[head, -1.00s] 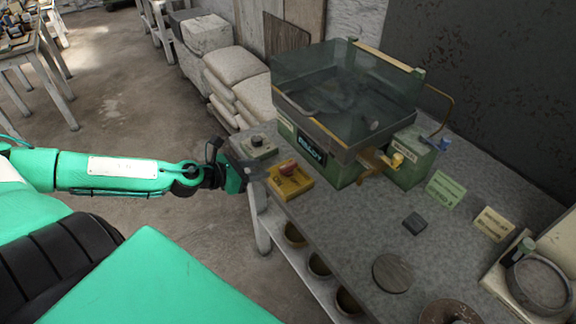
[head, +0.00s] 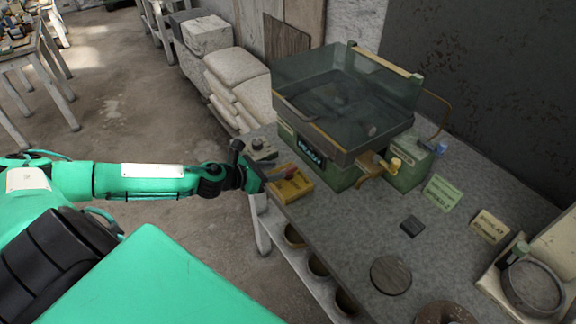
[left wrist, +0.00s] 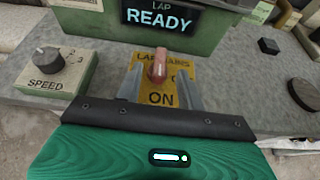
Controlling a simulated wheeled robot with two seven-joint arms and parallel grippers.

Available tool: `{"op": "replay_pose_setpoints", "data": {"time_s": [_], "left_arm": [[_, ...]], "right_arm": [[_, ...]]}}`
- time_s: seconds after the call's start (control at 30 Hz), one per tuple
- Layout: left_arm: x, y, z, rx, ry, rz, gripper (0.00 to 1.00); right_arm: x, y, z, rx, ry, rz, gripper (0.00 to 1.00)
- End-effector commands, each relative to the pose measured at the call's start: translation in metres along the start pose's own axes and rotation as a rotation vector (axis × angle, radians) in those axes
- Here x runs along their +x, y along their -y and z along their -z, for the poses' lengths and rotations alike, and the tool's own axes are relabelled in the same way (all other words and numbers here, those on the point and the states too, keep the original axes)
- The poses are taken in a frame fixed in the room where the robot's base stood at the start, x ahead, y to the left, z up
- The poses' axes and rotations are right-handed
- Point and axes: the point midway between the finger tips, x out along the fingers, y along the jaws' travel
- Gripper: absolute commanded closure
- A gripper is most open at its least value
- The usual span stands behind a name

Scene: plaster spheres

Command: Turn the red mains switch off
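The red mains switch (head: 290,173) sits on a yellow plate (head: 299,186) at the table's near left edge. In the left wrist view the red handle (left wrist: 158,66) stands in the middle of the plate, its near end towards the word ON; the other marking is partly hidden. My left gripper (head: 281,177) is at the switch. In the left wrist view its two grey fingers (left wrist: 160,88) are apart, one on each side of the handle's near end, with gaps visible. Whether they touch it I cannot tell. My right gripper is not in view.
A grey speed knob box (head: 258,149) stands left of the switch. Behind it is the green lap machine (head: 340,178) with a clear-walled basin and a display reading READY (left wrist: 158,18). A small dark block (head: 412,226) and a round disc (head: 391,274) lie on the table.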

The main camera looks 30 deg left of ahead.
Motion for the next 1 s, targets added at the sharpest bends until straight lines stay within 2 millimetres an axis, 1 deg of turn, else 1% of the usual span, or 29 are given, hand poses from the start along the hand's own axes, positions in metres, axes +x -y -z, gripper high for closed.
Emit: {"op": "replay_pose_setpoints", "data": {"time_s": [0.03, 0.2, 0.4, 0.5, 0.63, 0.9, 0.93, 1.0], "left_arm": [[0.004, 0.001, -0.004, 0.001, 0.003, 0.002, 0.62], [0.024, 0.001, -0.004, -0.002, 0.003, 0.002, 0.62], [0.046, 0.001, -0.003, -0.001, 0.002, 0.001, 0.62], [0.053, 0.001, -0.002, 0.000, 0.001, 0.001, 0.62], [0.059, 0.001, -0.001, 0.001, 0.000, 0.002, 0.62], [0.060, 0.001, 0.000, 0.001, 0.000, 0.002, 0.62], [0.060, 0.001, 0.000, 0.001, 0.000, 0.002, 0.66], [0.059, 0.001, 0.000, 0.001, 0.000, 0.002, 0.80]], "right_arm": [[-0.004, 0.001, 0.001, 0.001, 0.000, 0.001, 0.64], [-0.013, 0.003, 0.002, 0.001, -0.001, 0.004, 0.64], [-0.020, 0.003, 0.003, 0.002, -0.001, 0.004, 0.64], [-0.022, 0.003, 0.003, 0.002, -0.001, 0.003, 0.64], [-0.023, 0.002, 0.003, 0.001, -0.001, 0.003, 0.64], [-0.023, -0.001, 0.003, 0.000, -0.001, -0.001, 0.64], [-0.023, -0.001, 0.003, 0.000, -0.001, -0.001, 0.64], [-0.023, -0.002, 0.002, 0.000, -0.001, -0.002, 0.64]]}}
